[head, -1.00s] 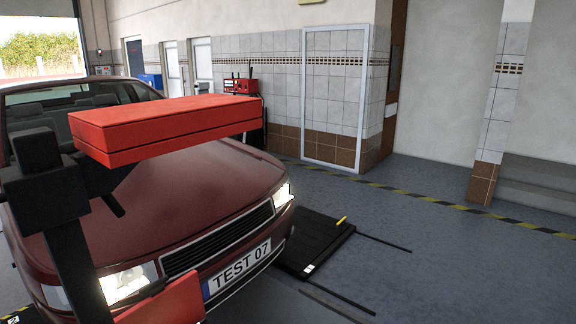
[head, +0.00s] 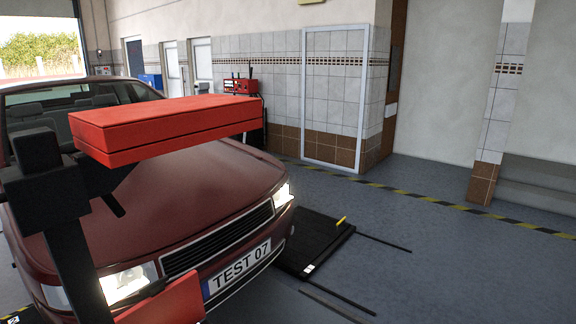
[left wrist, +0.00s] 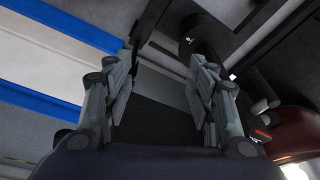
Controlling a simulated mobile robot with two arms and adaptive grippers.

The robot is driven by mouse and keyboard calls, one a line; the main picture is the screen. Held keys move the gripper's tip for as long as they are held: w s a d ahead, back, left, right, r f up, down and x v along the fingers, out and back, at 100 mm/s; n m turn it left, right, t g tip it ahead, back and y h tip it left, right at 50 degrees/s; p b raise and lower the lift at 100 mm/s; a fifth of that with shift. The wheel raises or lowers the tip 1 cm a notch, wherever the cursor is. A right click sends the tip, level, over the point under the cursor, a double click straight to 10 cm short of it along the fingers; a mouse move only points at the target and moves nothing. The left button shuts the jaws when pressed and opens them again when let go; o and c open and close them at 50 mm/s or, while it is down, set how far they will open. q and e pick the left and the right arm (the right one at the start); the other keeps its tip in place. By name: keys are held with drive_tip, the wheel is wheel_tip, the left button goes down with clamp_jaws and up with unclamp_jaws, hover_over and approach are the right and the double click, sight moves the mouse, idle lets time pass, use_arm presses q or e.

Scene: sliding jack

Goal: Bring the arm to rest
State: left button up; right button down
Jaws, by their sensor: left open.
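My left gripper (left wrist: 160,78) shows in the left wrist view. It is open, with its two grey fingers spread apart and nothing between them. Behind the fingers are a dark surface, a black cylindrical part (left wrist: 197,32) and dark beams. I cannot tell what these belong to. Neither gripper shows in the head view, and my right gripper is in no view.
A dark red car (head: 120,215) with lit headlights fills the left of the head view. A red box-shaped device (head: 165,127) on a black post (head: 70,255) stands in front. A black floor plate (head: 318,245) lies beside the car. The floor at right is clear.

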use_arm(q)
drive_tip(key=s+a+f+g, duration=0.1)
drive_tip(key=s+f, duration=0.3)
drive_tip(key=f, duration=0.4)
drive_tip(key=s+f, duration=0.4)
drive_tip(key=f, duration=0.5)
drive_tip(key=s+a+f, duration=0.2)
drive_tip(key=s+f, duration=0.5)
drive_tip(key=s, duration=0.4)
drive_tip(key=shift+s+a+f+g, duration=0.15)
drive_tip(key=shift+s+f+g, duration=0.15)
drive_tip(key=shift+f+g, duration=0.1)
